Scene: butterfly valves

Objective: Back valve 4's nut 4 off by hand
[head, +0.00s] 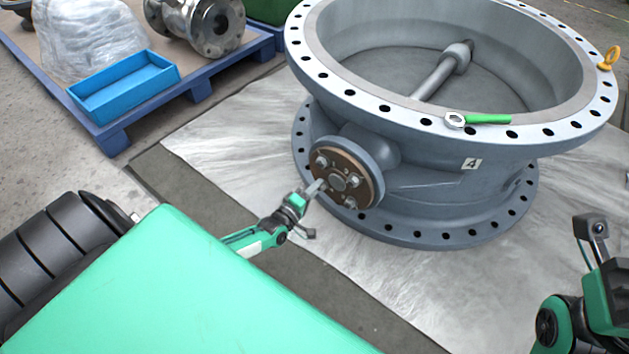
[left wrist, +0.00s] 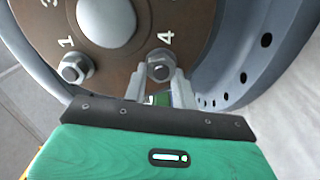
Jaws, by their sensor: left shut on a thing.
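The large grey butterfly valve (head: 420,125) lies flat, with a small marked plate (head: 471,164) on its side. Its round brown side flange (head: 350,165) carries several nuts around a central shaft end. In the left wrist view, nut 4 (left wrist: 159,68) sits on this flange (left wrist: 195,20) just below the painted 4. My left gripper (head: 319,186) is at the flange; in the left wrist view its two fingers (left wrist: 160,84) are closed on either side of nut 4. The fingers hide part of the nut. My right gripper (head: 592,228) is at the right edge, away from the valve; its jaw opening is unclear.
Nut 1 (left wrist: 74,68) is left of nut 4. A green-handled wrench (head: 485,119) lies on the valve's top rim, and a yellow eyebolt (head: 609,57) stands there. A blue pallet (head: 112,137) with a blue tray (head: 125,88) is at the back left. A pale sheet (head: 235,140) covers the floor.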

